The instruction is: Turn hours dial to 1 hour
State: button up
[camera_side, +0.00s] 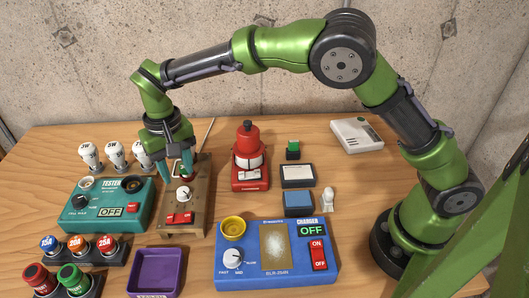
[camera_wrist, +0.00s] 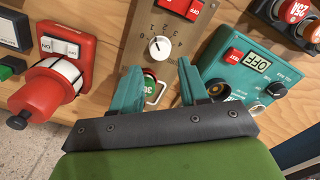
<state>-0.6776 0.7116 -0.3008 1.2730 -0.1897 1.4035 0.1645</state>
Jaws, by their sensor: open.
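The hours dial is a white round knob (camera_wrist: 160,48) on a brown panel box (camera_wrist: 195,38), with small numbers around one side of it. A dark mark shows on the knob, but I cannot tell surely which number it points to. In the side view the knob (camera_side: 183,194) sits on the sloped top of the box (camera_side: 199,214), above a red switch (camera_side: 180,218). My gripper (camera_wrist: 159,74) is open and empty; it also shows in the side view (camera_side: 176,172), over the far part of the box. The fingers appear apart from the knob, which is in clear view.
A green round part (camera_wrist: 149,84) with a metal loop shows between my fingers. A teal tester (camera_side: 105,205) stands left of the box, a red device (camera_side: 250,158) to the right. A blue charger (camera_side: 277,252) and purple tray (camera_side: 157,272) lie nearer the front.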

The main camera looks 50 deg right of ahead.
aim_at(187, 188)
notch_tip(187, 188, up, 11)
jog(key=shift+f, duration=0.15)
jog(key=s+d+r+m+t+y, duration=0.1)
jog(key=s+d+t, duration=0.6)
jog(key=s+d, duration=1.4)
jog(key=shift+s+d+r+m+y, duration=0.15)
jog(key=shift+s+r+m+y, duration=0.3)
jog(key=shift+r, duration=0.3)
